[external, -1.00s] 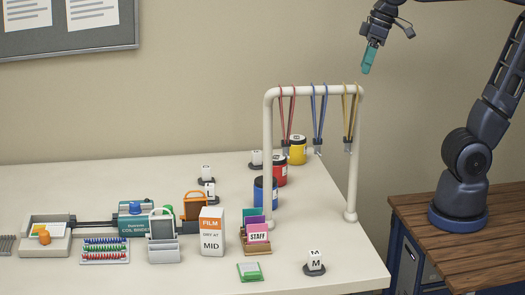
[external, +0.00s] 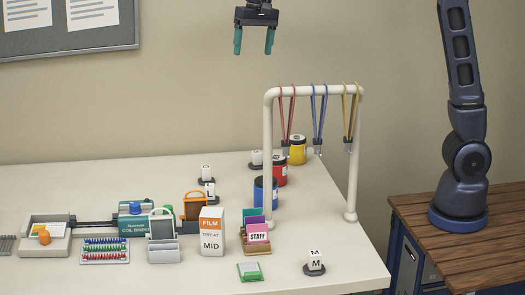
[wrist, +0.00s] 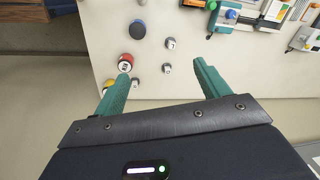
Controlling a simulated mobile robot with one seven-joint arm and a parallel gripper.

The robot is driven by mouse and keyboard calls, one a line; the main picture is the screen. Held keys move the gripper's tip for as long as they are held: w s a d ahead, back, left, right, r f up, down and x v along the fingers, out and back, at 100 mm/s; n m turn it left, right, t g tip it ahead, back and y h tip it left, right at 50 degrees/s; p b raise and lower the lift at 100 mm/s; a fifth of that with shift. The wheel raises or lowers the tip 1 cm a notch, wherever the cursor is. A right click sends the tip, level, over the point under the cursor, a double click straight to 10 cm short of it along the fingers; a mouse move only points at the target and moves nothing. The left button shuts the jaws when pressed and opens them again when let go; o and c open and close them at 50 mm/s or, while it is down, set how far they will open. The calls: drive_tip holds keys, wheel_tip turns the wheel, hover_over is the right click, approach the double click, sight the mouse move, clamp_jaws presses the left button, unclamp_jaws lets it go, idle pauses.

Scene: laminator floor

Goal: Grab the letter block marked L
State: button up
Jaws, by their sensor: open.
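Small white letter blocks on dark round bases stand on the cream table. One block (external: 209,187), left of the blue jar, seems to carry an L, though its letter is small. Another block (external: 206,172) is just behind it, and a third (external: 256,157) stands farther right by the red jar; I cannot read their letters surely. A block marked M (external: 314,259) is at the front right. My gripper (external: 254,48) is open and empty, high above the back of the table. In the wrist view the likely L block (wrist: 170,43) lies beyond the fingertips.
A cream rack (external: 312,92) with hanging lanyards stands on the right. Blue (external: 265,191), red (external: 280,171) and yellow (external: 297,150) jars stand near it. The coil binder (external: 137,222) and film box (external: 211,232) are left and in front. The back left tabletop is clear.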

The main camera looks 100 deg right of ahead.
sight(209, 185)
drive_tip(key=w+d+f+m+g, duration=0.1)
drive_tip(key=w+d+f+m, duration=0.25)
drive_tip(key=w, duration=0.25)
drive_tip(key=w+d+f+m, duration=0.2)
drive_tip(key=w+d+f, duration=0.1)
drive_tip(key=w+d, duration=0.25)
drive_tip(key=f, duration=3.4)
drive_tip(key=shift+w+f, duration=0.3)
drive_tip(key=shift+f, duration=0.05)
drive_tip(key=shift+d+f, duration=0.15)
drive_tip(key=shift+f, duration=1.3)
drive_tip(key=shift+d+f, duration=0.15)
drive_tip(key=shift+f, duration=1.25)
drive_tip(key=shift+c, duration=0.2)
drive_tip(key=c, duration=1.3)
drive_tip(key=shift+r, duration=0.15)
